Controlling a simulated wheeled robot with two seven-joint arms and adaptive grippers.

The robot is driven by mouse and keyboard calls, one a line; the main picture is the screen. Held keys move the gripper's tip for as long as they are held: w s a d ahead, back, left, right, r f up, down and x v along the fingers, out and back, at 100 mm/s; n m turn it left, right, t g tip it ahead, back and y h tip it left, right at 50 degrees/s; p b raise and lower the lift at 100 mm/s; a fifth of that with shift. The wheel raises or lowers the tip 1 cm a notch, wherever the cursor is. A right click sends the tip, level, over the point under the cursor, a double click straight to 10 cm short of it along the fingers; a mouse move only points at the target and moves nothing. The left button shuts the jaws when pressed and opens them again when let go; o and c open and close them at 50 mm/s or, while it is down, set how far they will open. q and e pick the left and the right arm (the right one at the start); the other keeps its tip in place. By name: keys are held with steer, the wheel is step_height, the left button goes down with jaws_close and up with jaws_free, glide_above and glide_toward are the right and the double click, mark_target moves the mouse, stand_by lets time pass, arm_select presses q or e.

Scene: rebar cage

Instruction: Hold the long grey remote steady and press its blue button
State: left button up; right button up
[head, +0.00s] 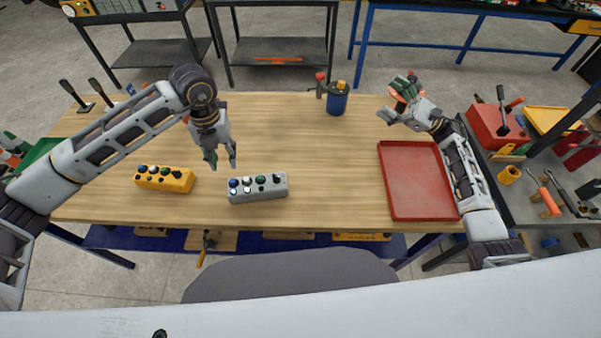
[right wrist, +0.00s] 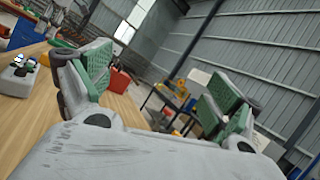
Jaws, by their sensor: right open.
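The long grey remote (head: 268,193) lies on the wooden table. Its blue button (head: 233,183) is at its left end, beside white, green and dark buttons in a row. The remote's end also shows at the left of the right wrist view (right wrist: 15,82). My left gripper (head: 222,164) points down, its fingers apart and empty, above and behind the remote's left end, not touching it. My right gripper (head: 389,99) is open and empty above the table's back right, well away from the remote; its spread green-padded fingers show in the right wrist view.
A yellow remote (head: 170,180) with similar buttons lies left of the grey one. A red tray (head: 418,214) lies at the table's right. A blue cup (head: 337,103) stands at the back edge. Joysticks (head: 75,96) stand at the back left. The middle table is clear.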

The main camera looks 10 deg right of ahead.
steer(key=s+a+f+n+g+h, duration=0.3)
steer(key=a+f+g, duration=0.55)
steer(key=a, duration=0.65)
steer(key=n+g, duration=0.1)
steer(key=g, duration=0.2)
glide_toward(280, 178)
steer(key=w, duration=0.1)
steer(key=w+d, duration=0.1)
steer(key=w+r, duration=0.1)
steer(key=shift+w+d, duration=0.25)
steer(key=shift+w, duration=0.15)
steer(key=shift+m, duration=0.6)
steer(key=s+a, duration=0.1)
steer(key=s+a+f, duration=0.1)
steer(key=a+f, duration=0.1)
steer(key=a, duration=0.1)
steer(key=shift+s+f, duration=0.15)
steer(key=shift+s, duration=0.25)
steer(key=shift+s+a+f+m, duration=0.15)
steer(key=shift+s+a+m, duration=0.15)
steer(key=shift+a, duration=0.25)
steer(key=shift+a, duration=0.15)
steer(key=shift+s+a, duration=0.2)
steer(key=shift+a, duration=1.6)
steer(key=shift+s+a, duration=0.2)
steer(key=shift+a, duration=1.55)
